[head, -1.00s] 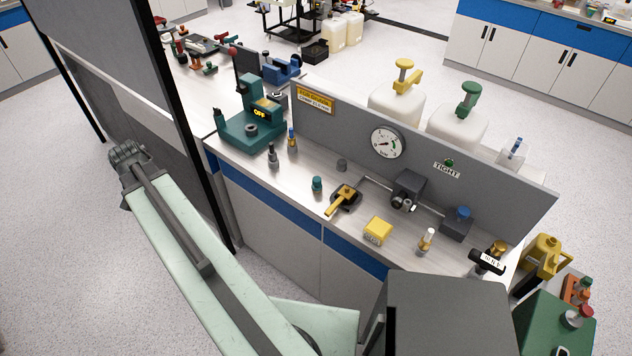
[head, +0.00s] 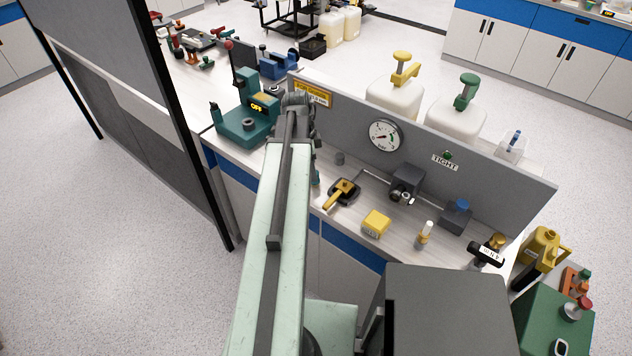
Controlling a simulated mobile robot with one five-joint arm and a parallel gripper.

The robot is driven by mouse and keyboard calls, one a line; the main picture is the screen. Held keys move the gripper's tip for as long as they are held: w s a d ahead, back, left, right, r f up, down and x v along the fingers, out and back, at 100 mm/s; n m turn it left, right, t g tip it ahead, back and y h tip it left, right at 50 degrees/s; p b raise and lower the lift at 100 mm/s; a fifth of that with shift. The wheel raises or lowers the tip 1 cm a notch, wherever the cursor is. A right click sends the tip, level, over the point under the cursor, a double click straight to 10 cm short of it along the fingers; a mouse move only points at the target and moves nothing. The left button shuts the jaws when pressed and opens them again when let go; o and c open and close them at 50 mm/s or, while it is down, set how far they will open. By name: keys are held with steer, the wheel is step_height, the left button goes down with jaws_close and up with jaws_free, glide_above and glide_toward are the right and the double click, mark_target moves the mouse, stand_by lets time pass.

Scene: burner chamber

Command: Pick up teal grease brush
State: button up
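A small teal item (head: 316,177), perhaps the teal grease brush, stands on the bench just right of my arm. The arm hides most of it, so I cannot make out its shape. My gripper (head: 298,101) is over the bench, in front of the grey upright panel and beside the teal press marked OFF. Its fingers are small and dark, and I cannot see whether they are open. Nothing is visibly held.
The teal press (head: 250,120) stands left of my gripper. A black pan with a yellow handle (head: 342,192), a yellow box (head: 376,223) and a white-topped bottle (head: 424,235) stand to the right. The grey panel (head: 340,130) with a gauge (head: 385,136) runs behind them.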

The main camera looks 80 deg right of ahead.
steer(key=f+b, duration=0.3)
steer(key=s+f+b, duration=0.1)
steer(key=f+b, duration=0.1)
steer(key=shift+s+d+f, duration=0.1)
steer(key=shift+d+f, duration=0.1)
steer(key=shift+d, duration=0.1)
steer(key=shift+r, duration=0.2)
jaws_close()
